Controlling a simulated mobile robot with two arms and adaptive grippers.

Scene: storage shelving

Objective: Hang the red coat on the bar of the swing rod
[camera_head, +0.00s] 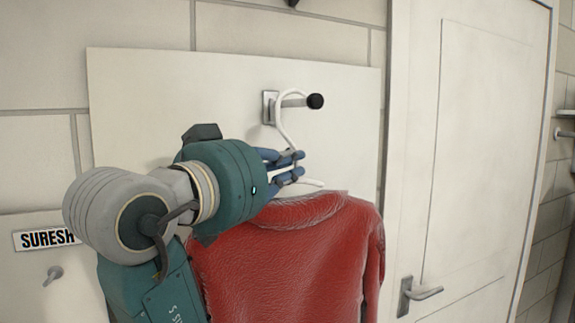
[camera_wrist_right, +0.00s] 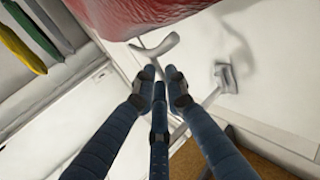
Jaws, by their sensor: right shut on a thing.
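The red coat (camera_head: 310,250) hangs on a white hanger (camera_head: 284,130) in front of a white panel. The swing rod (camera_head: 315,101) is a short metal bar with a black tip, jutting from a wall plate. The hanger's hook curves up at the bar and seems to loop over it; I cannot tell whether it rests on it. My right gripper (camera_head: 291,167) is shut on the hanger just below the hook. In the right wrist view the fingers (camera_wrist_right: 160,98) close together below the coat (camera_wrist_right: 165,14), beside part of the hanger (camera_wrist_right: 156,46). My left gripper is not in view.
A white door (camera_head: 470,130) with a lever handle (camera_head: 420,293) stands to the right. A SURESH name label (camera_head: 45,239) and a small peg (camera_head: 53,275) are at the lower left. Colored items (camera_wrist_right: 22,50) show at the wrist view's upper left.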

